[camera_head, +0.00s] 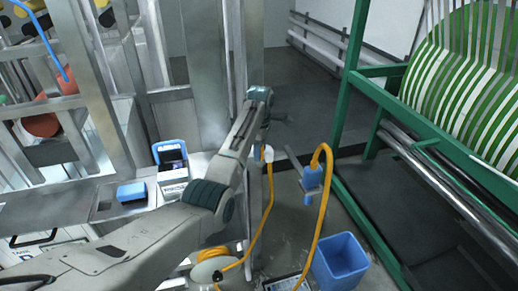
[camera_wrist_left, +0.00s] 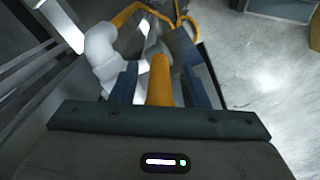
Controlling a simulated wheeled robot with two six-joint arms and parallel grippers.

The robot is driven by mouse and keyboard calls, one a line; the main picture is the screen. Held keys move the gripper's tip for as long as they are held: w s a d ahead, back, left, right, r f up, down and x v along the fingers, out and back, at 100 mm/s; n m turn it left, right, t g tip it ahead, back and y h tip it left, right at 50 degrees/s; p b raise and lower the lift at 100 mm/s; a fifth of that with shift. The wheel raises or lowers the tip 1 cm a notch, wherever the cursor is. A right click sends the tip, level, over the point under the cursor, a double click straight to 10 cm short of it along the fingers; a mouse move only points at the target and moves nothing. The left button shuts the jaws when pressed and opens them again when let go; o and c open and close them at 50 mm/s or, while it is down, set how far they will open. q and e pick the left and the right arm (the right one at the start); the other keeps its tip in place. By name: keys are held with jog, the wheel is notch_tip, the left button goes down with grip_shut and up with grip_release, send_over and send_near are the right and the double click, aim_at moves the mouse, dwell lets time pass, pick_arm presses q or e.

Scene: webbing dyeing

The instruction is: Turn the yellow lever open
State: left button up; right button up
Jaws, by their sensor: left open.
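The yellow lever (camera_wrist_left: 159,82) shows in the left wrist view as a rounded orange-yellow bar between my two fingers. My left gripper (camera_wrist_left: 162,84) is open, with one dark blue-grey finger on each side of the lever. I cannot tell whether either finger touches it. A white pipe elbow (camera_wrist_left: 102,45) is just left of the lever, and metal fittings lie behind it. In the head view my left arm reaches to the steel column, and its forearm and wrist hide the lever. My right gripper is not in view.
A yellow hose (camera_head: 268,200) hangs below the wrist. A blue nozzle (camera_head: 312,178) on an orange hose hangs to its right. A blue bin (camera_head: 340,262) stands on the floor. A green frame (camera_head: 345,110) with a striped webbing drum (camera_head: 470,80) is on the right.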

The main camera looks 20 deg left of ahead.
pick_arm(q)
grip_shut()
